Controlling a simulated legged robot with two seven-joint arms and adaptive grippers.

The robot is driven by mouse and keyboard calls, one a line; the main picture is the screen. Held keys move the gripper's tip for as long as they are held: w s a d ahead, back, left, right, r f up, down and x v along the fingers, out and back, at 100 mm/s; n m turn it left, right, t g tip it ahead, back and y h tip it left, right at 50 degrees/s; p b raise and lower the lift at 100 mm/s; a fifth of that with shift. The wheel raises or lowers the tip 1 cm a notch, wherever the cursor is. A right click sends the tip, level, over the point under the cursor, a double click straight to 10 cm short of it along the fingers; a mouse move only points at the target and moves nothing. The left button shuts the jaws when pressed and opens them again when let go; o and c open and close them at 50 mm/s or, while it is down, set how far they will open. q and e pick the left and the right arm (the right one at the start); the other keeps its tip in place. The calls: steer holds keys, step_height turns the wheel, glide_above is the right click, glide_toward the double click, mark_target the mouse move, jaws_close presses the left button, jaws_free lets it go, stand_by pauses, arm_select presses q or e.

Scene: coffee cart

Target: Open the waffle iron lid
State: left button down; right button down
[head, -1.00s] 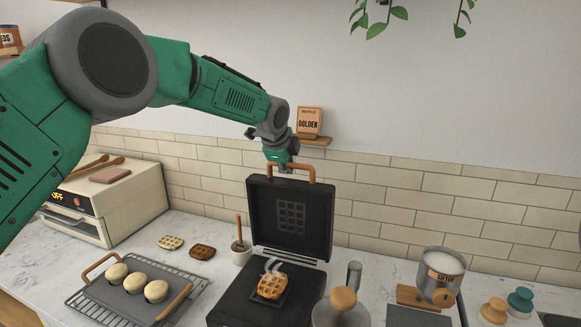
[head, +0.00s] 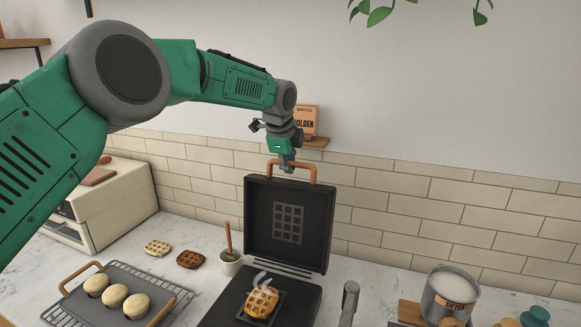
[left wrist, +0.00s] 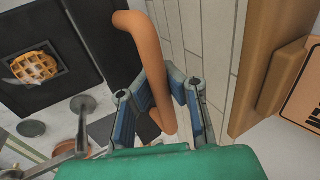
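The black waffle iron stands on the counter with its lid (head: 262,232) raised, close to upright. A golden waffle (head: 262,302) lies on its lower plate (head: 232,303); a pale curled shape rises beside it. The orange-brown handle (head: 309,168) tops the lid and also runs between the fingers in the left wrist view (left wrist: 138,45). My left gripper (head: 286,168) is at the handle, its blue-padded fingers (left wrist: 165,93) close on either side and seemingly shut on it. The fingertips are partly hidden by the handle. My right gripper is in neither view.
A tray of dough balls on a rack (head: 170,285), two small waffles (head: 190,259) and a cup (head: 230,264) are left of the iron. An oven (head: 115,205) stands far left. A sifter (head: 450,292) stands right. The tiled wall (head: 410,210) and a shelf sign (head: 305,120) are close behind the gripper.

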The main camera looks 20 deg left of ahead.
arm_select(q)
steer(key=shift+w+r, duration=0.25)
steer(key=shift+r, duration=0.4)
steer(key=c, duration=1.5)
jaws_free()
steer(key=shift+c, duration=0.2)
steer(key=shift+s+f, duration=0.1)
steer(key=shift+s, duration=0.25)
steer(key=v, duration=1.2)
steer(key=shift+f, duration=0.1)
steer(key=shift+s+f, duration=0.1)
